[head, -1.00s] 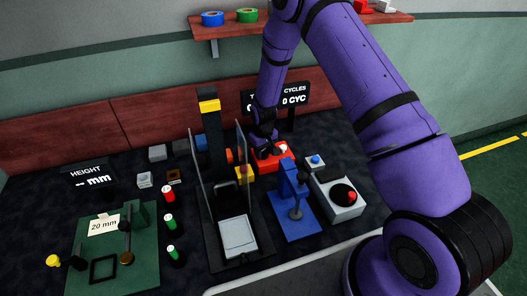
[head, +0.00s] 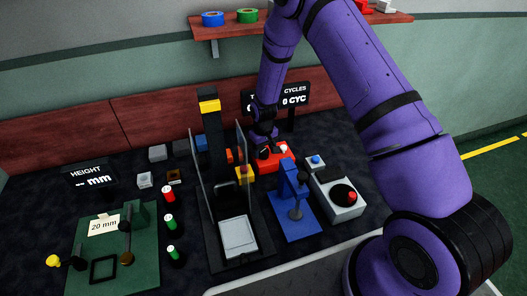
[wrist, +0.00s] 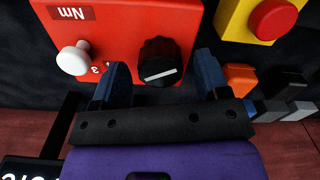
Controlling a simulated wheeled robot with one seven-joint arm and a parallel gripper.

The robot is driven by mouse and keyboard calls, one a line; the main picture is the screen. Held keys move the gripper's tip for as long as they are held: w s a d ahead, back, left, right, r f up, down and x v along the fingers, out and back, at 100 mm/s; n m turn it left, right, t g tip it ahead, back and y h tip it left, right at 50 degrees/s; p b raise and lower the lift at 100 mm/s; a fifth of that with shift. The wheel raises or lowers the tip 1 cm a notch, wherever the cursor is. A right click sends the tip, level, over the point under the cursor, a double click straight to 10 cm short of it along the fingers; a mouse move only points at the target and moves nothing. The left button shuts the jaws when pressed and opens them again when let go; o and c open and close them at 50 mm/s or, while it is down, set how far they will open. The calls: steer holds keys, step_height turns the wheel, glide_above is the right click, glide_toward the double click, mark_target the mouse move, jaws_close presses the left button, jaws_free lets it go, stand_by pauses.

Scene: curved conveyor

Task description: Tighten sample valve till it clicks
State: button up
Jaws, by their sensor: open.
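A red box (head: 273,160) stands at the back of the bench, with a white knob (head: 284,149) on top. In the wrist view the red box (wrist: 120,30) also carries a "Nm" label (wrist: 72,13) and a black dial knob (wrist: 160,62) with a white line. My gripper (wrist: 160,75) is open, its two blue fingers on either side of the black knob, with gaps showing; it appears empty. In the head view my gripper (head: 265,140) is just above and behind the red box. I cannot tell from the frames which part is the sample valve.
A yellow box with a red button (wrist: 272,18) sits beside the red box. Clear upright panels (head: 197,175) stand to the left. A blue stand (head: 292,190) and a grey box with a black disc (head: 344,196) are in front. A cycles display (head: 290,97) is behind.

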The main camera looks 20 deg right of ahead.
mark_target(264, 151)
step_height(264, 151, up, 10)
stand_by(0.4)
steer(key=shift+f, duration=0.15)
